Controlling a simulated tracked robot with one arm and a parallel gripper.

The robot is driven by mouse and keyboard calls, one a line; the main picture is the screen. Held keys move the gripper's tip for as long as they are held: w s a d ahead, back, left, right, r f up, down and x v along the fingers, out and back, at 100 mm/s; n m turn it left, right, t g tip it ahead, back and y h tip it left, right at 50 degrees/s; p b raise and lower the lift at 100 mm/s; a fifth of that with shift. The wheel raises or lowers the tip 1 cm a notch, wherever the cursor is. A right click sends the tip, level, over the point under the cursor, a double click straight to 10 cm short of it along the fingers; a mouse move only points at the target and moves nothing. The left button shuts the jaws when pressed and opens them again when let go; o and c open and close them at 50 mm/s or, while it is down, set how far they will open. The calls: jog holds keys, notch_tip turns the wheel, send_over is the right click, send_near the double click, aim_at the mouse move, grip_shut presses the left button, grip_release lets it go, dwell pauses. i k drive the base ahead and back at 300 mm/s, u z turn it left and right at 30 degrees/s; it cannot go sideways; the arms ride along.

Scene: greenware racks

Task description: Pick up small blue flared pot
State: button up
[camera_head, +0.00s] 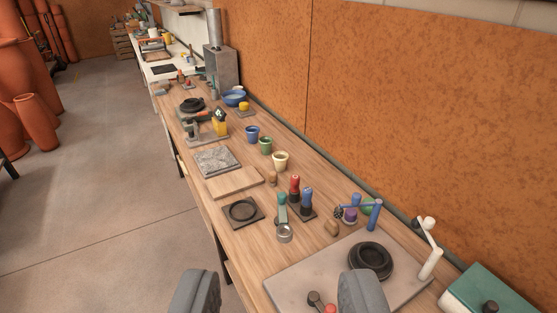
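The small blue flared pot (252,134) stands upright on the long wooden bench, at the far end of a short row of pots. A green pot (265,145) and a cream pot (281,161) stand nearer in the same row. My gripper (278,294) shows at the bottom edge, its two grey fingers wide apart with nothing between them. It is well short of the blue pot, near the bench's close end. The pot is fully in view.
Between my gripper and the pots stand several upright coloured-handled tools (294,188), a black square dish (243,211) and a pale board (300,280) with a black round dish (370,261). A wooden board (234,182) lies left of the pots. An orange-brown wall (430,110) runs along the right; open floor (100,200) is left.

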aim_at(252, 132)
jog(key=u, duration=1.35)
jog(key=i, duration=4.6)
jog(key=z, duration=0.45)
